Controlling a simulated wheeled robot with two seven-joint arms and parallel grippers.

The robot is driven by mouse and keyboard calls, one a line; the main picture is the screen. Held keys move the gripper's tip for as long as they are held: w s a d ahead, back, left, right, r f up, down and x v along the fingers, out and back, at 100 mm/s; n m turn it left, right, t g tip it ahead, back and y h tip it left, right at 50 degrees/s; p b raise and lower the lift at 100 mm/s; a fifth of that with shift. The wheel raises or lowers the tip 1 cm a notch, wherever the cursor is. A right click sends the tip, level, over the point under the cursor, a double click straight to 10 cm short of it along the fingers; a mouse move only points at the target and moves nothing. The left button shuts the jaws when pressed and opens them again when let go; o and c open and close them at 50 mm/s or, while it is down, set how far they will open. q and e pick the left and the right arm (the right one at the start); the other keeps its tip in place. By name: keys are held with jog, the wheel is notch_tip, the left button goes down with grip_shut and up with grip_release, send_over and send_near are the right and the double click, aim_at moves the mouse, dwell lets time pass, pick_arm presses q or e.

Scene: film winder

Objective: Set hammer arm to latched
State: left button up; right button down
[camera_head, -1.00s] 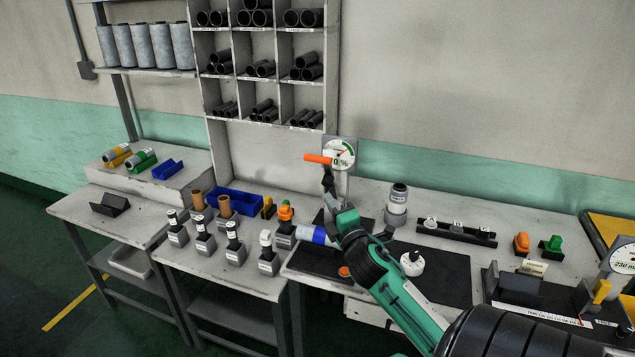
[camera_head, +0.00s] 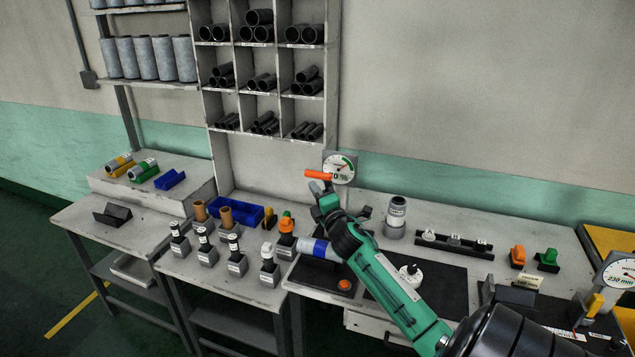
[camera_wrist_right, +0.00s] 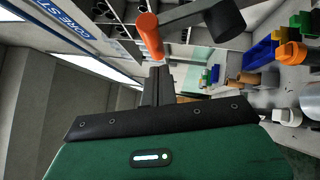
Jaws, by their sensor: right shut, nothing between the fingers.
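The hammer arm's orange handle (camera_head: 320,174) sticks out level in front of the round gauge (camera_head: 340,168) at the back of the bench. In the right wrist view the orange handle (camera_wrist_right: 150,36) is near, with a grey bar (camera_wrist_right: 190,16) running right to a black round part (camera_wrist_right: 225,20). My right gripper (camera_head: 316,187) is shut and empty just below the handle. Its fingertips (camera_wrist_right: 160,72) appear close under the handle's lower end; I cannot tell whether they touch. The lower part of the hammer mechanism is hidden behind my right arm. My left gripper is not in view.
A grey cylinder with a blue band (camera_head: 318,248) lies beside my arm over the dark mat. Several labelled holders, a blue bin (camera_head: 236,211) and brown tubes stand left. A white knob (camera_head: 410,274) and a black rack (camera_head: 453,243) are right. Air above the bench is free.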

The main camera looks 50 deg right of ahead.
aim_at(318, 177)
jog(key=shift+w+d+r, duration=0.2)
jog(key=shift+w+d, duration=0.05)
jog(key=shift+d, duration=0.4)
jog(key=p, duration=0.1)
jog(key=d+r+p, duration=0.1)
jog(key=p, duration=0.1)
jog(key=shift+w+r+m, duration=0.25)
jog(key=shift+m, duration=0.05)
jog(key=shift+w+d+g+p, duration=0.1)
jog(key=shift+d+g+p, duration=0.2)
jog(key=shift+g+p, duration=0.1)
jog(key=shift+f, duration=0.25)
